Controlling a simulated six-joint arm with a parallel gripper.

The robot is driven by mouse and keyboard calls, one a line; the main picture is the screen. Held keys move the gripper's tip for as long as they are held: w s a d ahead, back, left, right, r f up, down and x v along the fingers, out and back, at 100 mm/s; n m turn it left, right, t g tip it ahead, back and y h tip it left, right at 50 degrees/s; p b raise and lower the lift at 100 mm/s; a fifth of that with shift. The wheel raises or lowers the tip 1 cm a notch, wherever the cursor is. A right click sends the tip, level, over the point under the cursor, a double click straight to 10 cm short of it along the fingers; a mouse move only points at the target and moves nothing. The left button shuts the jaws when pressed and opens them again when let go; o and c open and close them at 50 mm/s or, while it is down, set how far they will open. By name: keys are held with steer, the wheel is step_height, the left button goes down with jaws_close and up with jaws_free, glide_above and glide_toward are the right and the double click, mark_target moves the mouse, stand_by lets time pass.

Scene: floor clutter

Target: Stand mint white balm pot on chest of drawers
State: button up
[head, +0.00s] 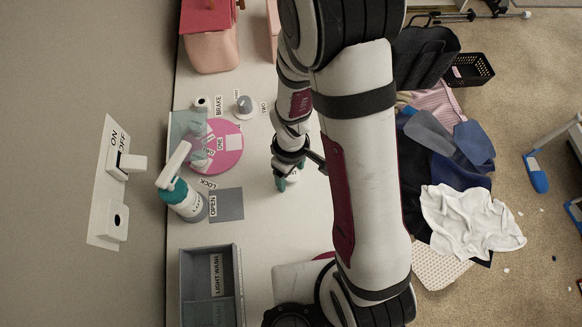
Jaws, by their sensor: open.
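My gripper (288,174) is open, low over the white top (262,225) that runs along the wall. A small mint and white thing (292,178) shows right at the fingertips. It looks like the balm pot, but the fingers and wrist cover much of it. I cannot tell whether the fingers touch it. The white top looks like the chest of drawers, though its front is not visible.
A grey bin (238,290) is at lower left, a pink bag (212,50) at upper left. Laundry (470,220) covers the floor right.

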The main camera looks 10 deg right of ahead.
step_height(320, 180, up, 11)
steer(key=s+d+r+m+y, duration=0.1)
steer(key=s+d+r+m, duration=0.1)
steer(key=s+r+m, duration=0.8)
steer(key=s+m, duration=0.4)
steer(key=shift+d+r+m+y, duration=0.15)
steer(key=shift+d+m+y, duration=0.15)
steer(key=shift+y, duration=0.1)
